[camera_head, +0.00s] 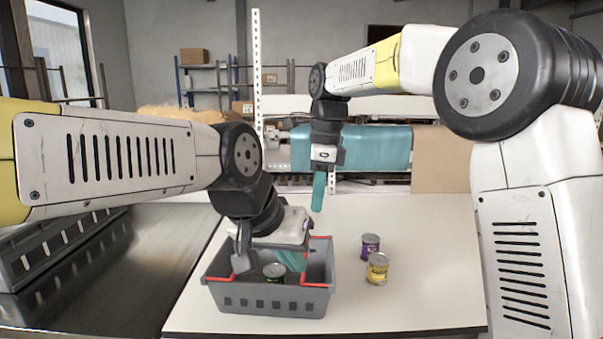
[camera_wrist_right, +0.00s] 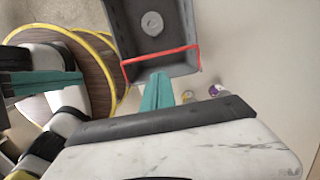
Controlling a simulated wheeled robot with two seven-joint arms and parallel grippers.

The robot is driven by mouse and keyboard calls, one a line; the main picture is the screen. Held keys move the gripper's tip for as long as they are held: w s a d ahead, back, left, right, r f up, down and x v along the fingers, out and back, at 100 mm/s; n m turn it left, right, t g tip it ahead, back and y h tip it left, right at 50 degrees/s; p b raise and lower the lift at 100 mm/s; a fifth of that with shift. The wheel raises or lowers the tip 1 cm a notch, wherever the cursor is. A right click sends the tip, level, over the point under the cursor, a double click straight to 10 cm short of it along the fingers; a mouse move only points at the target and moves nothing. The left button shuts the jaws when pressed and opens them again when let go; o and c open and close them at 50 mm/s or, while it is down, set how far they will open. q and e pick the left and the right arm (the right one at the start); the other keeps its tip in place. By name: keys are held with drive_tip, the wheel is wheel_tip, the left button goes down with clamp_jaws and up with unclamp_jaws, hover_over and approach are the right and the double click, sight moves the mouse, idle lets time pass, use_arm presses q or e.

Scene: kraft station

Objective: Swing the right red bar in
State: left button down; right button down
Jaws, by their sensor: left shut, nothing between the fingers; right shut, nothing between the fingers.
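A grey basket (camera_head: 262,301) stands on the white table with a can (camera_head: 274,271) inside. A red bar piece (camera_head: 316,285) shows at its right end and another (camera_head: 220,280) at its left; my left arm hides much between them. In the right wrist view a red bar (camera_wrist_right: 160,56) crosses the basket (camera_wrist_right: 121,27) near one end. My left gripper (camera_head: 291,261) is shut, teal fingers pointing down over the basket's right half; contact is unclear. My right gripper (camera_head: 318,192) is shut and empty above the table behind the basket; its teal fingers (camera_wrist_right: 157,92) appear close to the bar in the wrist view.
A purple can (camera_head: 370,246) and a yellow can (camera_head: 377,269) stand right of the basket. The white table (camera_head: 420,290) is clear around them. A dark metal surface (camera_head: 130,270) lies to the left. A cardboard panel (camera_head: 441,160) stands behind the table.

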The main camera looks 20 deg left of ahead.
drive_tip(key=s+a+r, duration=0.1)
drive_tip(key=a+r, duration=0.5)
drive_tip(key=shift+s, duration=0.1)
idle(0.3)
drive_tip(key=s+d+n+t+y, duration=0.25)
drive_tip(key=d+n, duration=0.55)
drive_tip(key=d, duration=1.4)
drive_tip(key=s+d+f+n+t+h, duration=0.1)
drive_tip(key=s+d+f+n+t, duration=0.3)
drive_tip(key=s+d+f+n, duration=0.4)
drive_tip(key=s+d+f, duration=0.2)
drive_tip(key=s+d, duration=0.2)
drive_tip(key=s, duration=0.1)
drive_tip(key=shift+s+d+f, duration=0.15)
drive_tip(key=shift+s+d, duration=0.05)
drive_tip(key=shift+s, duration=0.1)
